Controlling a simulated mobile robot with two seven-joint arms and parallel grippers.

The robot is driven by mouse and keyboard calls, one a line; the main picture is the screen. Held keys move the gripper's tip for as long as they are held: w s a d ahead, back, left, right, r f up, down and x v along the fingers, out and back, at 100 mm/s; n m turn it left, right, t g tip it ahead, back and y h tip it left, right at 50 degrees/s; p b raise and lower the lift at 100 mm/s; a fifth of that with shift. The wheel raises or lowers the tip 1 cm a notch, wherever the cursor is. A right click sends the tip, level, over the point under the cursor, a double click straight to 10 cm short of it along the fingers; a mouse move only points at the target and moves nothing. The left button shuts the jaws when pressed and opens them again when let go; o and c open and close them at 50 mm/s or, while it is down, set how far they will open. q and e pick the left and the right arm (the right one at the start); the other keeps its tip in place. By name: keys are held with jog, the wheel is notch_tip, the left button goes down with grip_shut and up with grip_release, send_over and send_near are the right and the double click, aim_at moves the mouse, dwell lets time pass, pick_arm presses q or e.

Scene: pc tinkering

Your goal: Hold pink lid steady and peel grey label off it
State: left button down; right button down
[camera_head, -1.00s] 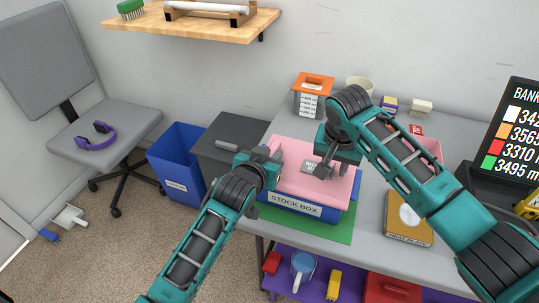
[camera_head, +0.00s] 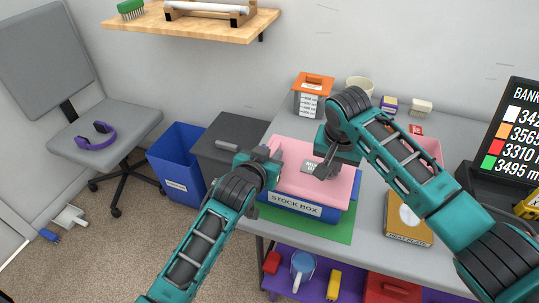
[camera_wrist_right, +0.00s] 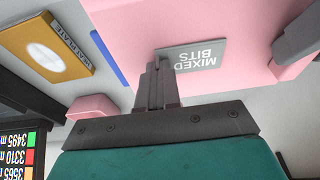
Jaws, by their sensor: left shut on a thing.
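The pink lid (camera_head: 290,183) lies on the blue stock box (camera_head: 322,216) at the table's front left corner. The grey label (camera_head: 311,166), reading "MIXED BITS" in the right wrist view (camera_wrist_right: 195,56), lies on the lid's top and looks flat. My left gripper (camera_head: 276,157) is shut on the lid's left edge. My right gripper (camera_head: 321,174) points down at the label's edge. In the right wrist view its fingers (camera_wrist_right: 158,66) are close together and overlap one edge of the label; whether they pinch it is unclear.
A heat plate box (camera_head: 408,218) lies right of the stock box. An orange-topped container (camera_head: 313,95) and a cream cup (camera_head: 359,87) stand behind. A pink container (camera_head: 431,150) is partly hidden by my right arm. A monitor (camera_head: 515,125) stands far right.

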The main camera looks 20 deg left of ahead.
jog(key=shift+d+r, duration=0.25)
jog(key=shift+r, duration=0.65)
jog(key=shift+d+r, duration=0.25)
jog(key=shift+r, duration=0.6)
dwell(0.7)
jog(key=shift+w+v, duration=0.2)
jog(key=shift+v, duration=0.6)
jog(key=shift+w+v, duration=0.2)
jog(key=shift+v, duration=0.6)
jog(key=shift+w+v, duration=0.2)
jog(key=shift+v, duration=0.65)
jog(key=shift+r, duration=0.1)
pick_arm(q)
jog(key=c, duration=0.8)
grip_release()
jog(key=shift+s, duration=0.15)
jog(key=v, duration=1.1)
jog(key=shift+s+r, duration=0.3)
jog(key=shift+a, duration=0.1)
pick_arm(e)
jog(key=shift+d, duration=0.1)
